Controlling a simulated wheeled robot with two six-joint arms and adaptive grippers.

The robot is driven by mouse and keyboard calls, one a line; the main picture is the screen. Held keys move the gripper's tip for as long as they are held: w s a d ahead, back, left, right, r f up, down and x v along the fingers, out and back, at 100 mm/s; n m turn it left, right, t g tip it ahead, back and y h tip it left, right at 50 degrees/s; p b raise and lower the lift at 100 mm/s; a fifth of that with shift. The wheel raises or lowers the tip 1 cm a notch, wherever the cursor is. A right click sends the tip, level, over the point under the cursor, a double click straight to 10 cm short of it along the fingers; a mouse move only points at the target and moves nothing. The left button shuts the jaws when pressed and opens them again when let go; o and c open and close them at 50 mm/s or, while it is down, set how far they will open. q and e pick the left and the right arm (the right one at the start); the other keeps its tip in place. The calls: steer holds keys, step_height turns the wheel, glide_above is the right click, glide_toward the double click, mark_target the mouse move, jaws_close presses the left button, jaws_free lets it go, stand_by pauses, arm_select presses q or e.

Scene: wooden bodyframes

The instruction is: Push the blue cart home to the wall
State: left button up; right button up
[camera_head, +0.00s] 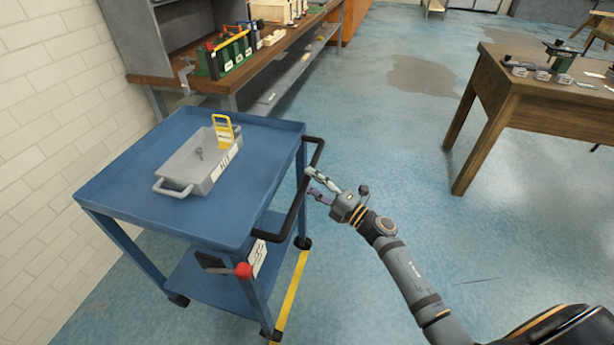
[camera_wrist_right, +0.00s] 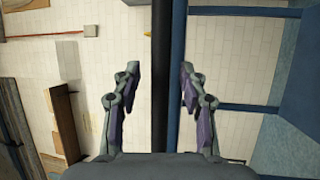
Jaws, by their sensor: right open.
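The blue cart (camera_head: 130,195) stands near the white brick wall (camera_head: 40,110) at the left, with a strip of floor showing between them. Its black push handle (camera_head: 292,205) is on the right side, toward my right arm. My right gripper (camera_head: 312,182) is open at the handle. In the right wrist view the black handle bar (camera_wrist_right: 160,80) runs between the two spread fingers (camera_wrist_right: 158,88), with a gap showing on both sides. My left gripper is not in view.
A yellow floor line (camera_head: 290,295) runs beside the cart's near right wheel. A workbench (camera_head: 155,82) with green tools stands behind the cart. A wooden table (camera_head: 540,105) stands at the right. The blue floor between is open.

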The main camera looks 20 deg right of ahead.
steer(key=shift+x, duration=1)
jaws_close()
